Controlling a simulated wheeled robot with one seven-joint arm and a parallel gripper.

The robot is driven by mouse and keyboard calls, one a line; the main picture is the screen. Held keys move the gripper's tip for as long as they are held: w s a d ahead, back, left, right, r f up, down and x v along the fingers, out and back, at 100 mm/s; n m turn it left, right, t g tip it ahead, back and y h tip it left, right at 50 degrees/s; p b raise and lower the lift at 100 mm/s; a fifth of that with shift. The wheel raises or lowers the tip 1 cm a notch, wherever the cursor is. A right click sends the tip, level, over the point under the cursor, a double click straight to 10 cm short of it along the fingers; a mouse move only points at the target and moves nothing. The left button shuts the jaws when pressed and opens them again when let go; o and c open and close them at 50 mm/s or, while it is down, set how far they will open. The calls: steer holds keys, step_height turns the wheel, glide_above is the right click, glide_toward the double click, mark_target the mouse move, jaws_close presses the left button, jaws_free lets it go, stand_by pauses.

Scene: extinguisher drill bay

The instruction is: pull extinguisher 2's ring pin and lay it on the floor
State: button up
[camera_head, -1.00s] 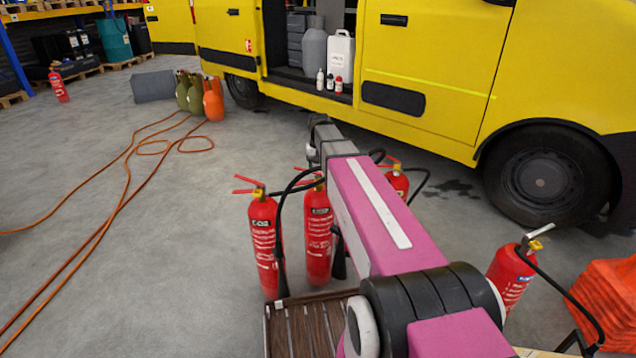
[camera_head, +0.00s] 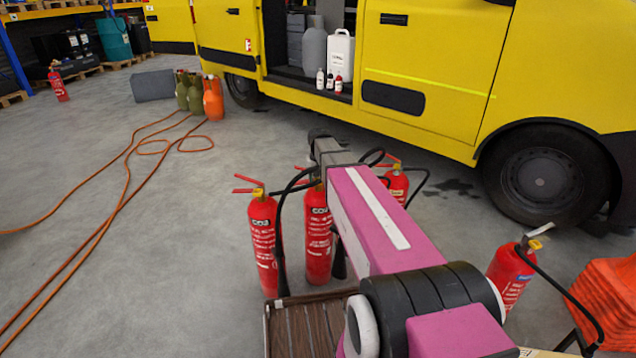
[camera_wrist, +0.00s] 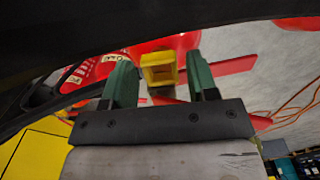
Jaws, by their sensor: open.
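Two red extinguishers stand side by side left of my arm in the head view, the left one (camera_head: 263,240) and the middle one (camera_head: 318,240). A third extinguisher (camera_head: 396,186) is partly hidden behind my arm. I cannot read which is number 2. In the wrist view my gripper (camera_wrist: 160,78) is open, its green fingers on either side of a yellow valve part (camera_wrist: 158,68) with a red body behind it. A red lever (camera_wrist: 236,71) sticks out to the right past the fingers. I cannot make out the ring pin. The fingertips are hidden in the head view.
Another extinguisher (camera_head: 508,280) and an orange heap (camera_head: 608,300) are at the right. A yellow van (camera_head: 430,90) stands behind. An orange hose (camera_head: 125,180) crosses the open floor at left.

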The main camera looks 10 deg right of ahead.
steer(key=c, duration=0.9)
steer(key=shift+s, duration=0.15)
steer(key=shift+s+a+f, duration=0.1)
steer(key=shift+s+a, duration=0.05)
steer(key=shift+s, duration=2.2)
steer(key=shift+s, duration=0.1)
steer(key=shift+s+a, duration=0.15)
steer(key=shift+s, duration=1.25)
